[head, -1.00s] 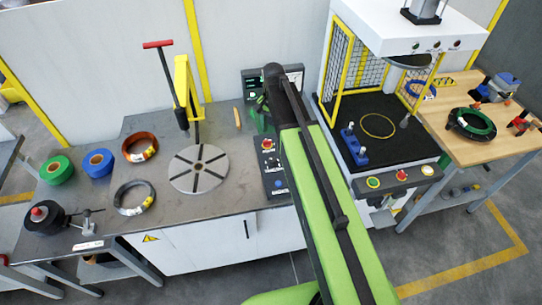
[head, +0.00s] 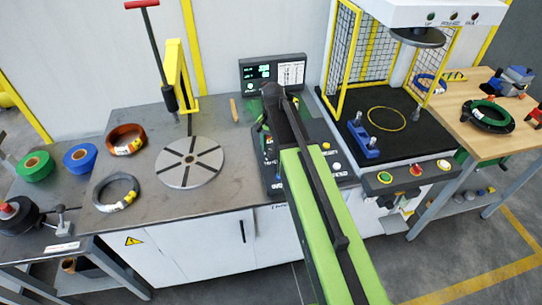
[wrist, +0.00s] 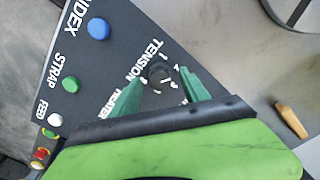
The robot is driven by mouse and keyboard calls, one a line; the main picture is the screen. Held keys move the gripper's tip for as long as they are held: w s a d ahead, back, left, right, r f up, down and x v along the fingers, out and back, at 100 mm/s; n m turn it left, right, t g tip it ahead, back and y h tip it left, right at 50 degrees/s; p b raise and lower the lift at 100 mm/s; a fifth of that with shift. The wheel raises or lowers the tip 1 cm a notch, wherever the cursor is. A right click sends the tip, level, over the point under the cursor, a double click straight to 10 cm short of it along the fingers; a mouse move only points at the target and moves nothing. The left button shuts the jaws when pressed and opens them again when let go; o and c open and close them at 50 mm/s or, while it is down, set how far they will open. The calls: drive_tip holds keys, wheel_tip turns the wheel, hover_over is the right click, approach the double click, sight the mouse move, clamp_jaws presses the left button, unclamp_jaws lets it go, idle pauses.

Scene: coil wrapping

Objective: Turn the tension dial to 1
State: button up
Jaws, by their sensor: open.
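The tension dial (wrist: 158,72) is a small dark round knob on the dark control panel (wrist: 100,72), with white marks around it and the word TENSION beside it. In the wrist view my gripper (wrist: 161,78) is open, with one teal finger on each side of the dial. I cannot tell whether the fingers touch it, and the dial's pointer and numbers are too small to read. In the head view my arm covers much of the panel (head: 330,160), and the dial is hidden.
A blue button (wrist: 99,28), a green button (wrist: 71,84) and a white button (wrist: 55,120) line the panel. A display (head: 273,72) stands behind it. A round slotted turntable (head: 190,162) is to the left, and a caged press (head: 385,120) to the right.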

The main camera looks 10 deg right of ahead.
clamp_jaws()
drive_tip(key=shift+a, duration=0.2)
drive_tip(key=shift+d, duration=0.15)
drive_tip(key=shift+n, duration=0.3)
